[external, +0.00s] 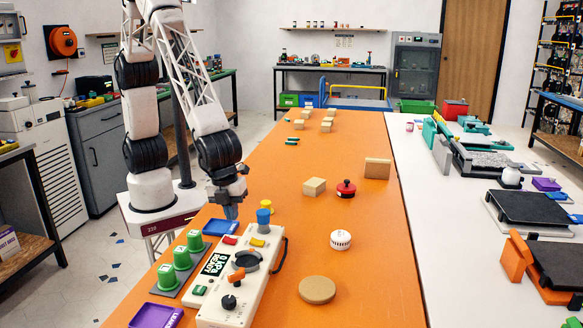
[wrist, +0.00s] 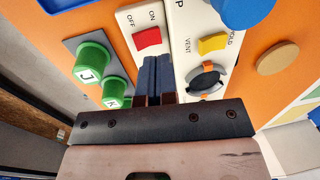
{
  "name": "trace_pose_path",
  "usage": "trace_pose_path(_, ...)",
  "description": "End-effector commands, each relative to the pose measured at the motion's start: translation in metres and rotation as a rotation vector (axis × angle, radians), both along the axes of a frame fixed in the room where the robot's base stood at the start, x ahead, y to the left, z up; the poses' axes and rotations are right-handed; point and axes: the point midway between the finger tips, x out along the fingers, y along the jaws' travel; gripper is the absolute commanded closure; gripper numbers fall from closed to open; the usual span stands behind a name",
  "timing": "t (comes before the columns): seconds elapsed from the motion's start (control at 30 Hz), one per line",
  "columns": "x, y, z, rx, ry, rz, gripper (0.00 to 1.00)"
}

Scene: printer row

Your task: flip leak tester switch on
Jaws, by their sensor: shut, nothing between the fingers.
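The leak tester (external: 238,275) is a long cream-white box with a black display reading "0 kPa READY". Its red rocker switch (external: 230,240) sits near the far end; in the wrist view the red switch (wrist: 148,40) lies by the labels OFF and ON. I cannot tell which way it is tipped. My gripper (external: 230,212) points down above the tester's far end, near the red switch. In the wrist view my gripper (wrist: 157,60) is shut and empty, its blue fingertips just beside and below the red switch in the picture. Whether they touch it is unclear.
A yellow rocker (wrist: 213,44) marked VENT and HOLD, an orange-handled dial (wrist: 206,82) and a blue knob (external: 264,216) are close by. Several green-capped parts (external: 182,258) stand on a grey plate to the left.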

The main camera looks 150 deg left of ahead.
Motion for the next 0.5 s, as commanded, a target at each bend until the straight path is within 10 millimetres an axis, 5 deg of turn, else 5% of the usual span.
trace_pose_path(0.5,0.010,0.009,0.074,0.000,-0.001,0.000,1.00)
